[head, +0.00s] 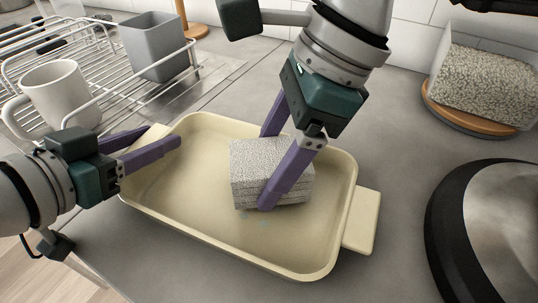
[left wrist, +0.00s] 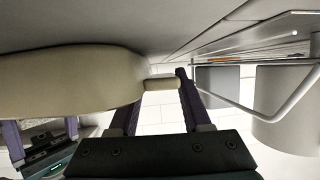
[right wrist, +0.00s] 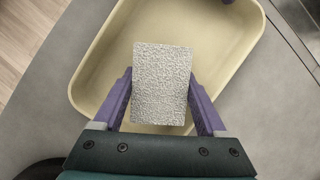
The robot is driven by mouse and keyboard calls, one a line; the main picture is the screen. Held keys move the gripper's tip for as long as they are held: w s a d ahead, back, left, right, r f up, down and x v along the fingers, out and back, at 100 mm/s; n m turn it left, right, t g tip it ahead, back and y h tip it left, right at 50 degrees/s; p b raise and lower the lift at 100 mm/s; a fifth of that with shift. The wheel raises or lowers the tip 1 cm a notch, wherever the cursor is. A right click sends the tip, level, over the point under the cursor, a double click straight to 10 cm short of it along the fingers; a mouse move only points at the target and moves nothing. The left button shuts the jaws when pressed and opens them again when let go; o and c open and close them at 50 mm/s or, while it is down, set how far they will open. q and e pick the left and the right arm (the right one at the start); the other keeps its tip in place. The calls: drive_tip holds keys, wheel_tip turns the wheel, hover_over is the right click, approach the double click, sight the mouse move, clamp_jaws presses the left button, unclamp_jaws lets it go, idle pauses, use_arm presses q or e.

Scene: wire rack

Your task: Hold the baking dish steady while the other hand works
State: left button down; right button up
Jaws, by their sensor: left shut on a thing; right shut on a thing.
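The cream baking dish (head: 205,200) sits on the grey counter, with a flat handle at each end. My left gripper (head: 165,141) is shut on the dish's left handle; the handle also shows between its fingers in the left wrist view (left wrist: 162,83). My right gripper (head: 268,168) is shut on a grey, speckled, block-shaped sponge or cloth (head: 250,165) inside the dish. In the right wrist view the block (right wrist: 162,85) sits between the two purple fingers.
A wire rack (head: 95,55) at the upper left holds a white mug (head: 58,92) and a grey cup (head: 155,45). A speckled block on a round wooden board (head: 470,118) stands at the upper right. A dark-rimmed metal object (head: 500,225) is at the right. The counter's front edge is at lower left.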

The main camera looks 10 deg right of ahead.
sight(268, 174)
drive_tip(key=shift+f, duration=0.6)
idle(0.3)
drive_tip(key=shift+s, duration=0.15)
drive_tip(key=shift+s+a, duration=0.35)
drive_tip(key=shift+s, duration=0.2)
drive_tip(key=shift+s+a, duration=0.35)
drive_tip(key=shift+s, duration=0.2)
drive_tip(key=shift+w, duration=0.1)
drive_tip(key=shift+w+d, duration=0.7)
drive_tip(key=shift+w, duration=0.35)
drive_tip(key=shift+s+a, duration=0.35)
drive_tip(key=shift+s, duration=0.2)
drive_tip(key=shift+s+a, duration=0.3)
drive_tip(key=shift+s, duration=0.25)
